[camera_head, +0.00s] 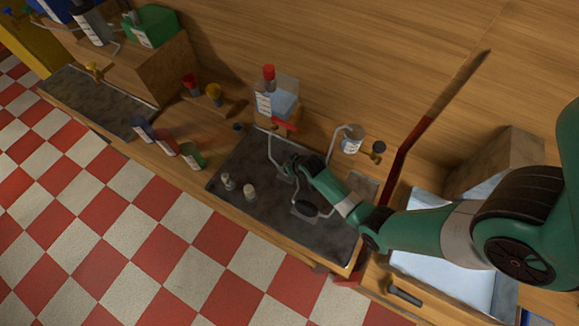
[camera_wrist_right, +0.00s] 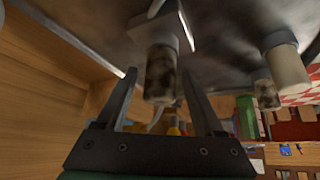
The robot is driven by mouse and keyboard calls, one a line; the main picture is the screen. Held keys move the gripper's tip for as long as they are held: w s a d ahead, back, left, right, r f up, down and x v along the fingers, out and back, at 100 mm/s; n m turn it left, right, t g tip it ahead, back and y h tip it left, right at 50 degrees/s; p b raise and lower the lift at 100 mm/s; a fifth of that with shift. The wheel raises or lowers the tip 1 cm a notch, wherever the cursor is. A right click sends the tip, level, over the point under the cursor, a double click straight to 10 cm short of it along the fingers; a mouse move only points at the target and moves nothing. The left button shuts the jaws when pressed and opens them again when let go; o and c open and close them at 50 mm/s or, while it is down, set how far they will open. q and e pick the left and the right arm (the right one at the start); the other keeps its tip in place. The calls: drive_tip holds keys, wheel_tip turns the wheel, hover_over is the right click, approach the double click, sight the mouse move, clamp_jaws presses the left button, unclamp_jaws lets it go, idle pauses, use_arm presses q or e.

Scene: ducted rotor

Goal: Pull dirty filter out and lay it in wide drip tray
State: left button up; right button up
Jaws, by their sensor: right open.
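My right gripper (camera_head: 287,168) is low over the dark mottled tray surface (camera_head: 270,212) in the middle of the bench. In the right wrist view my right gripper (camera_wrist_right: 157,85) is open. A dirty, brown-mottled cylinder with a pale collar (camera_wrist_right: 162,72), which looks like the dirty filter, shows between its fingers, with gaps on both sides. The wrist view is tilted, with the dark surface at the top. In the head view my gripper hides this cylinder. I cannot tell which tray is the wide drip tray. My left gripper is not in view.
A white cylinder (camera_head: 250,191) and a smaller mottled one (camera_head: 227,182) stand left of my gripper. A bent pipe (camera_head: 333,150) rises close by. Another dark tray (camera_head: 98,102) lies at left, a pale blue-white tray (camera_head: 440,272) at right. Small bottles (camera_head: 165,143) line the bench.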

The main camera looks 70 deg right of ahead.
idle(0.8)
clamp_jaws()
